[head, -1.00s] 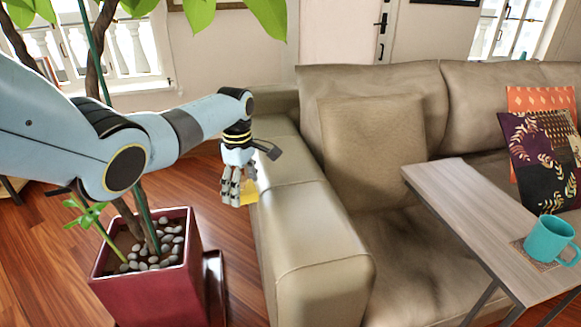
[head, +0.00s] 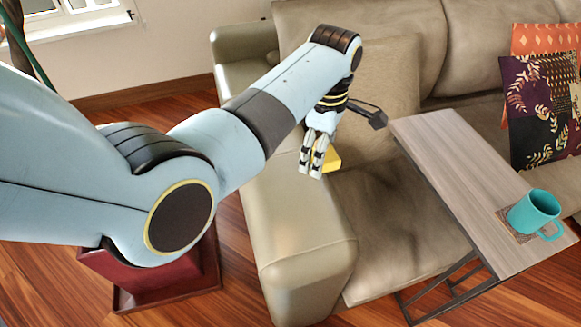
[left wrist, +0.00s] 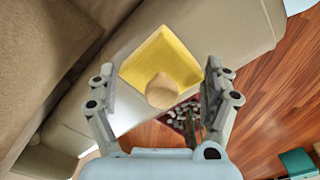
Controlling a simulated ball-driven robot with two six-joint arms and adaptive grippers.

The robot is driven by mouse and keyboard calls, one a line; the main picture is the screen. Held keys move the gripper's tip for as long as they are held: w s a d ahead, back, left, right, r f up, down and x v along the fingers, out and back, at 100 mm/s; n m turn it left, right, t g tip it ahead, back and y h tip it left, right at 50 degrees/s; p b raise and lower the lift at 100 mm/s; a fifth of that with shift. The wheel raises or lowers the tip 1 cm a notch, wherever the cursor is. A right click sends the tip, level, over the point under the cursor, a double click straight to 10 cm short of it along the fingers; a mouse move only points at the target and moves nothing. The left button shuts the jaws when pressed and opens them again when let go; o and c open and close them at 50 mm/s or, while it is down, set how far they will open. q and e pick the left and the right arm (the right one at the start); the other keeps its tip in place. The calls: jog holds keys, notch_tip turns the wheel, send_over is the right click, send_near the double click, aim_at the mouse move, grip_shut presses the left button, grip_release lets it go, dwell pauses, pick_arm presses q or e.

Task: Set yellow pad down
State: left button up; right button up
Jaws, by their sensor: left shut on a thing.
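The yellow pad (head: 332,160) shows partly behind my left gripper's fingers in the head view. In the left wrist view the yellow pad (left wrist: 183,58) is a square sheet, with a round tan knob (left wrist: 161,90) in front of it. My left gripper (head: 315,172) points down above the inner side of the sofa's near armrest. I cannot tell how high the pad is above the sofa. My right gripper is not in view.
A wooden side table (head: 465,165) stands close right of my left gripper, with a teal mug (head: 530,212) on a coaster. The sofa armrest (head: 290,205) lies below my arm. Patterned cushions (head: 540,100) are at far right. A dark red planter (head: 165,265) stands lower left.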

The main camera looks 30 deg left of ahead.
pick_arm(q)
jog(key=p, duration=0.1)
send_over(295, 201)
jog(key=f, duration=0.3)
jog(key=shift+w+f, duration=0.2)
jog(key=shift+f, duration=0.2)
jog(key=shift+s+f, duration=0.15)
jog(key=shift+f, duration=0.05)
notch_tip(295, 201, down, 4)
jog(key=shift+b, duration=0.3)
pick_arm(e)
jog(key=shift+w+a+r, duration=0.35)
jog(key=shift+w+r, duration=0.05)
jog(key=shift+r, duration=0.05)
pick_arm(q)
jog(key=o, duration=1)
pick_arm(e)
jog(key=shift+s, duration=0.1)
